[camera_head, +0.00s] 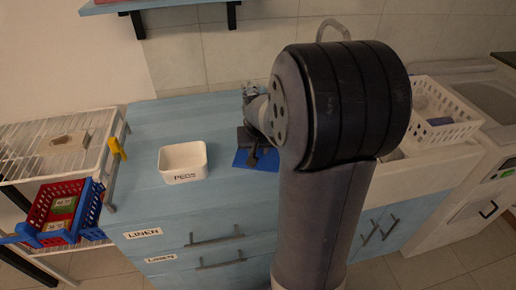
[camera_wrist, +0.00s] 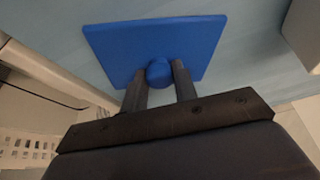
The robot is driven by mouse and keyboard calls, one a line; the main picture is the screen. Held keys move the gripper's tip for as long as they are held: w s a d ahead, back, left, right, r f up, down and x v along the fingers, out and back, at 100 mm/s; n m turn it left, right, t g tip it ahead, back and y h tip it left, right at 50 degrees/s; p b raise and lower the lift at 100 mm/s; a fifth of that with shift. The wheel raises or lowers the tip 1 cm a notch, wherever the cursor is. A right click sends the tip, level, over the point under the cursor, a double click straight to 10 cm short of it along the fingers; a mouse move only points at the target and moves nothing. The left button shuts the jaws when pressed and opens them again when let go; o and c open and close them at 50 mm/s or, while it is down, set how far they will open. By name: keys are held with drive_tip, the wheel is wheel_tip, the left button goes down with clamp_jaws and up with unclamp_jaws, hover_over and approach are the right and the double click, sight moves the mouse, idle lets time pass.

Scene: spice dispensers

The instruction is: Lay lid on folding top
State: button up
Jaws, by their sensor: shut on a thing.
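The lid (camera_head: 243,160) is a flat blue square plate with a round blue knob. In the wrist view the lid (camera_wrist: 115,45) lies beyond my fingers, its knob between them. My gripper (camera_wrist: 160,76) is shut on the knob. In the head view my gripper (camera_head: 254,146) is at the lid, left of my large arm joint, which hides part of the area. The light blue worktop (camera_head: 147,120), which I take as the folding top, is beneath the lid. I cannot tell whether the lid touches it.
A white box (camera_head: 183,175) marked PEGS stands on the worktop left of the lid. A white slatted rack (camera_head: 25,135) and a red and blue basket (camera_head: 62,210) are at the left. A white basket (camera_head: 445,132) is at the right. The worktop's back left is clear.

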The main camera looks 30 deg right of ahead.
drive_tip(key=o, duration=1)
drive_tip(key=shift+c, duration=0.2)
drive_tip(key=shift+r, duration=0.4)
drive_tip(key=p+v, duration=0.1)
drive_tip(key=v, duration=1)
drive_tip(key=shift+r, duration=0.25)
drive_tip(key=shift+s, duration=0.15)
